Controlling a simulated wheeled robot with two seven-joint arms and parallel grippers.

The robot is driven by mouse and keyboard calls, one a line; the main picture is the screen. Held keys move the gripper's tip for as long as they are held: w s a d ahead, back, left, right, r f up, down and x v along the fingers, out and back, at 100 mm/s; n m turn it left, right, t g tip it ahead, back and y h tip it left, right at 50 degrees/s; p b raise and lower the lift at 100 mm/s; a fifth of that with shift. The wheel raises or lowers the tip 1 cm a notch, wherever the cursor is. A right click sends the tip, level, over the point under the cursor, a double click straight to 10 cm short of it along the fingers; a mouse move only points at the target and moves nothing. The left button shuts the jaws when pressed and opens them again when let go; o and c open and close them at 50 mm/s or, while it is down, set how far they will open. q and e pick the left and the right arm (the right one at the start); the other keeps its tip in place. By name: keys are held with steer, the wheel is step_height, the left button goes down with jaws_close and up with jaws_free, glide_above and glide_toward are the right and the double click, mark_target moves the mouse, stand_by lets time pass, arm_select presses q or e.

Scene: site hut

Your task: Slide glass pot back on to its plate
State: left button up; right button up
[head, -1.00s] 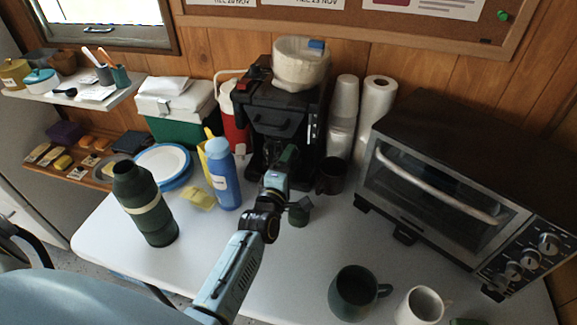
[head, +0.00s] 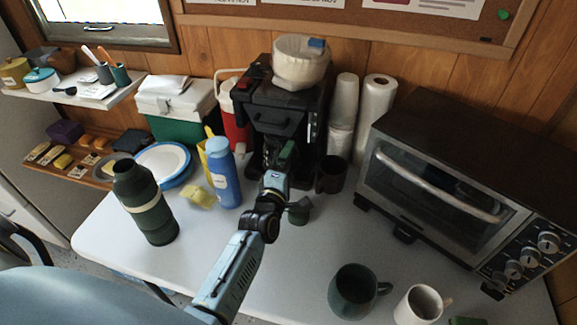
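The black coffee maker (head: 285,105) stands at the back of the white table, with a pale filter basket on top. The glass pot (head: 266,150) is only a dark, partly visible shape in its lower bay; my arm hides much of it. I cannot tell exactly how it sits on its plate, which is hidden too. My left gripper (head: 284,157) is at the front of this bay, by the pot. Its fingers are too dark and small to tell if they are closed on the pot's handle. My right gripper is not in view.
A dark mug (head: 331,174) stands close right of the coffee maker, a blue bottle (head: 223,175) to its left. A toaster oven (head: 455,195) fills the right side. A green flask (head: 147,205) and two mugs stand nearer. The table's front middle is clear.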

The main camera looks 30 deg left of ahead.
arm_select(q)
steer(key=shift+f, duration=0.15)
steer(key=shift+s, duration=0.2)
steer(key=shift+s+d+p, duration=0.25)
steer(key=shift+s+d, duration=0.15)
steer(key=shift+s, duration=1.75)
steer(key=shift+s+d+p, duration=0.25)
steer(key=shift+s+d, duration=0.1)
steer(key=shift+s, duration=1.75)
steer(key=shift+s+d+p, duration=0.25)
steer(key=shift+s+d, duration=0.15)
steer(key=shift+s, duration=1.75)
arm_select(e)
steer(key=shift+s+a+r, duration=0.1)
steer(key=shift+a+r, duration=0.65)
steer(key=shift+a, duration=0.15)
